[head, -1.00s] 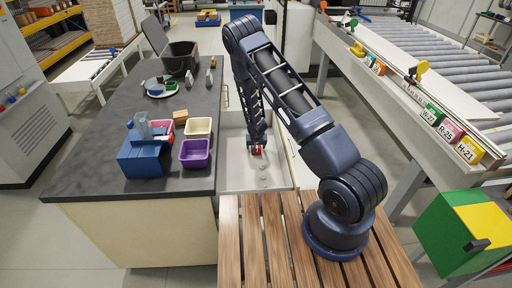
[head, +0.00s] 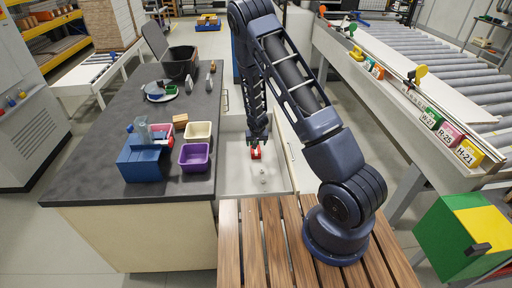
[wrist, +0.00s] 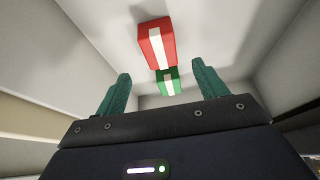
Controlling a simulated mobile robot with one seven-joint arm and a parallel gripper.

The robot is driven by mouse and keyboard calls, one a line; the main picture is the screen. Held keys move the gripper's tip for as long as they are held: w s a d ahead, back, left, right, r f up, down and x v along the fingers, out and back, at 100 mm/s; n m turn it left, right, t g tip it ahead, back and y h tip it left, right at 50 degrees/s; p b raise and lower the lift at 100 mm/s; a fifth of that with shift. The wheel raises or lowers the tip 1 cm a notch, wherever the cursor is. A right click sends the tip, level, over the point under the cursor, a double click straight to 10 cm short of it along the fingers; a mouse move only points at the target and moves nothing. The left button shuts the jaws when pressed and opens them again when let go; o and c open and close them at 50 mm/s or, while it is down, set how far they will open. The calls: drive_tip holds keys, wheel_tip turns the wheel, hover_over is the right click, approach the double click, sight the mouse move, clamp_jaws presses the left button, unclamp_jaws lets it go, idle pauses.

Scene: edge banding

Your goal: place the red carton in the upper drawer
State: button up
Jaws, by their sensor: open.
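The red carton (head: 256,153), with a white stripe, lies inside the open drawer (head: 236,180) beside the dark counter. In the wrist view the red carton (wrist: 156,44) is on the pale drawer floor, past my fingertips and apart from them. A green carton (wrist: 168,83) with a white stripe lies close to it and shows between the fingers. My gripper (head: 258,138) is above the red carton in the head view. In the wrist view my gripper (wrist: 160,70) has its two teal fingers spread, with nothing held.
The counter (head: 90,185) at left carries a purple bin (head: 194,157), a cream bin (head: 198,131), a blue holder (head: 142,163) and a dark open box (head: 181,62). A conveyor (head: 410,65) runs at right. Drawer walls surround my gripper.

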drive_tip(key=shift+v, duration=1.65)
drive_tip(key=s+d+r, duration=0.3)
drive_tip(key=d+r, duration=0.1)
drive_tip(key=r, duration=0.7)
drive_tip(key=s+d+r+m, duration=0.1)
drive_tip(key=s+d+r, duration=0.25)
drive_tip(key=r, duration=0.65)
drive_tip(key=s+d+r, duration=0.3)
drive_tip(key=d+r, duration=0.2)
drive_tip(key=r, duration=0.6)
drive_tip(key=s+d+r, duration=0.2)
drive_tip(key=s+r, duration=0.3)
drive_tip(key=s, duration=0.4)
drive_tip(key=s+d+r, duration=0.2)
drive_tip(key=s+r, duration=0.3)
drive_tip(key=s, duration=0.4)
drive_tip(key=s+d+r+n, duration=0.1)
drive_tip(key=s+d+r, duration=0.1)
drive_tip(key=s+r, duration=0.3)
drive_tip(key=s, duration=0.4)
drive_tip(key=shift+d, duration=0.3)
drive_tip(key=shift+r, duration=0.1)
